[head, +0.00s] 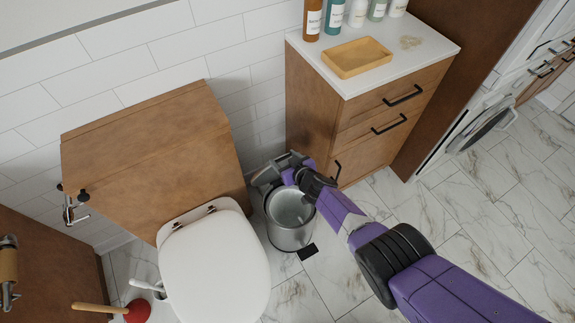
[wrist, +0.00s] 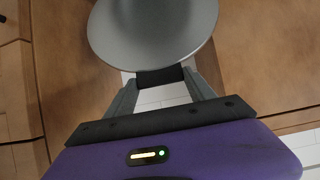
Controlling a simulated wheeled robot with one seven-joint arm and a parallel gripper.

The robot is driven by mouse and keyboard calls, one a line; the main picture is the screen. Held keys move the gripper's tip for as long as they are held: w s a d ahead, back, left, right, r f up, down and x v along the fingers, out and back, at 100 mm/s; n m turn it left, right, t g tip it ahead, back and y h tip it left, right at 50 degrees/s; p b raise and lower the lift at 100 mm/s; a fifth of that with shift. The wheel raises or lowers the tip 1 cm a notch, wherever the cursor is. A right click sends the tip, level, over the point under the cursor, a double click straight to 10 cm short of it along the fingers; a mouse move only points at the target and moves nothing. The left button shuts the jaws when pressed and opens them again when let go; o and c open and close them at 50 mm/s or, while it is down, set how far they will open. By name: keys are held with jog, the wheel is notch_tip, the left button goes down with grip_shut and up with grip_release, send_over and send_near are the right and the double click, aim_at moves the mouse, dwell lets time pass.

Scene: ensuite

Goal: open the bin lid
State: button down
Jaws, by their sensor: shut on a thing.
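The bin (head: 290,232) is a grey metal cylinder standing on the floor between the toilet and the drawer cabinet. Its round top looks open in the head view, with the grey inside showing. The lid (wrist: 155,28) is a smooth grey disc filling the top of the wrist view. In the head view the lid appears raised at the back of the bin, largely hidden by my gripper (head: 272,172). My gripper is shut on the black tab (wrist: 160,77) at the lid's rim. The bin's black pedal (head: 308,251) is at its front foot.
The toilet (head: 215,265) stands close on the left, with its wooden cistern box (head: 150,155) behind. The wooden cabinet (head: 375,125) stands close on the right, with bottles and a yellow tray (head: 357,57) on top. Marble floor (head: 500,240) is open at the right.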

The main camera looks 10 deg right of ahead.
jog(key=shift+w+a+r, duration=0.25)
jog(key=shift+w+r, duration=0.15)
jog(key=shift+w, duration=0.3)
jog(key=c, duration=0.8)
grip_release()
jog(key=o, duration=0.5)
jog(key=shift+s+f, duration=0.1)
jog(key=shift+p+v, duration=3.95)
jog(key=shift+p, duration=0.15)
